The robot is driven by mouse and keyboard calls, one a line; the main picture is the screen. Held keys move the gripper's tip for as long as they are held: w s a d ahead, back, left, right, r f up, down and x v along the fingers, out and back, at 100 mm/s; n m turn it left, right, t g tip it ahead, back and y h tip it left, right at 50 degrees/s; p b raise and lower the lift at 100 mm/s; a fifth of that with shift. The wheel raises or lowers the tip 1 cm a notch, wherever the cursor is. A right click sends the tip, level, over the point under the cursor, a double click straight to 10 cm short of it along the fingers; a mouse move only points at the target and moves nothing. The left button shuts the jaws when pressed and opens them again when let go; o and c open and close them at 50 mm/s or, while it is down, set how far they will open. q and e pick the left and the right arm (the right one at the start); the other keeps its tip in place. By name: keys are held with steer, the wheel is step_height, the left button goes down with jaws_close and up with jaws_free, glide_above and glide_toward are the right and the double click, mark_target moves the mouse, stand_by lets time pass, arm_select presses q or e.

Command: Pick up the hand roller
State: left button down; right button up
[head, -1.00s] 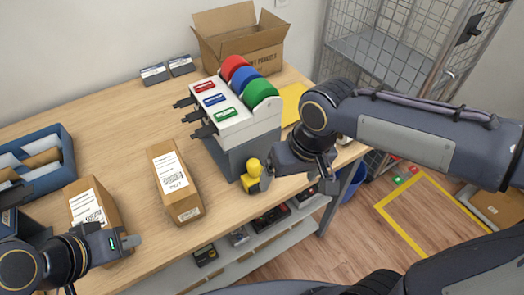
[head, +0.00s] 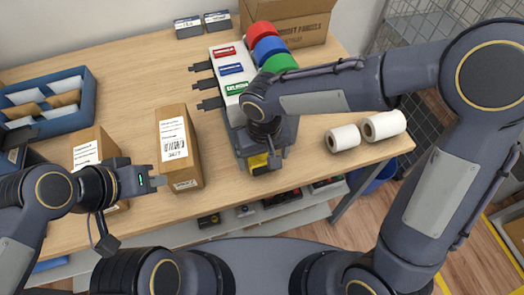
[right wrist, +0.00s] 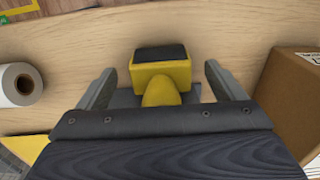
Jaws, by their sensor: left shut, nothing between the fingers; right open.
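The hand roller (right wrist: 160,78) is yellow with a dark block on its end. In the right wrist view it lies between the two fingers of my right gripper (right wrist: 161,92), which is open, with a gap on each side. In the head view a little of the roller's yellow (head: 257,161) shows at the front of the label dispenser, mostly hidden by my right gripper (head: 265,166). My left gripper (head: 158,182) is shut and empty, in front of the tall brown parcel.
The label dispenser (head: 222,54) with red, blue and green rolls stands close behind my right gripper. A brown parcel (head: 195,152) is to its left. A blue tray (head: 88,112) holds envelopes at the left.

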steer(key=shift+f, duration=0.45)
steer(key=shift+c, duration=0.3)
steer(key=c, duration=1.1)
steer(key=shift+r, duration=0.15)
